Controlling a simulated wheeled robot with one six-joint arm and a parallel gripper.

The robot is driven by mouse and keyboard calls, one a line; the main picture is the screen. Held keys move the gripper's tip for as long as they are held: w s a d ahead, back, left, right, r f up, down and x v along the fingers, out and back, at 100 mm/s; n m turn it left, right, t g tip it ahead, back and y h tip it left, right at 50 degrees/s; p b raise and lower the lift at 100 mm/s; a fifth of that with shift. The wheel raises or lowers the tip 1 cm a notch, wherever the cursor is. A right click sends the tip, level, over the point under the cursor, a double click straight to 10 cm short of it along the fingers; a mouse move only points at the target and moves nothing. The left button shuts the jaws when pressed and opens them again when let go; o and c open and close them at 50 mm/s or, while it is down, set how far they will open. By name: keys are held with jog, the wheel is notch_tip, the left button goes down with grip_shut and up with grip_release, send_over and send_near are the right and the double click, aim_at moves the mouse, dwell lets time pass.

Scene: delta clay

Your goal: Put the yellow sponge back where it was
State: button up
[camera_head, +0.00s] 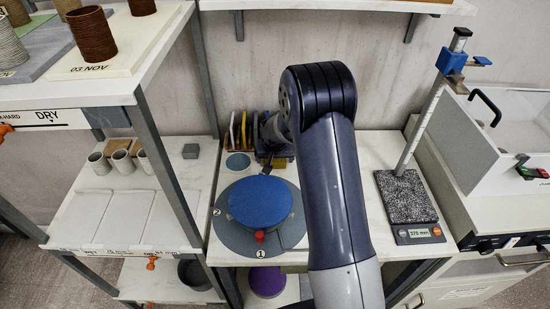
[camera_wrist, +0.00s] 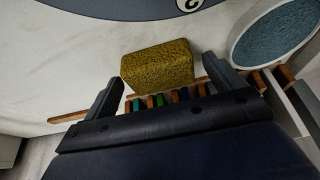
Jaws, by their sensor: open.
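The yellow sponge (camera_wrist: 158,66) is a rough block on the pale worktop in the wrist view. My gripper (camera_wrist: 160,72) is open, with one finger at each side of the sponge's near edge. Gaps show between the fingers and the sponge, and it is not gripped. In the head view my gripper (camera_head: 270,155) is small and partly hidden by my arm, at the back of the worktop. I cannot make out the sponge clearly there.
A rack of upright coloured pieces (camera_head: 243,130) stands at the back, close to my gripper. A round blue-topped dish (camera_head: 238,162) lies beside it; it also shows in the wrist view (camera_wrist: 275,35). A blue disc (camera_head: 260,200) sits on a grey round base (camera_head: 232,236) in front.

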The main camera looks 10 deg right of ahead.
jog(key=b+v, duration=0.2)
jog(key=v, duration=1)
jog(key=shift+w, duration=0.15)
jog(key=p+x, duration=0.1)
jog(key=x, duration=1.1)
jog(key=shift+f, duration=0.3)
jog(key=shift+r+p, duration=0.35)
jog(key=shift+r, duration=0.7)
jog(key=shift+f, duration=0.1)
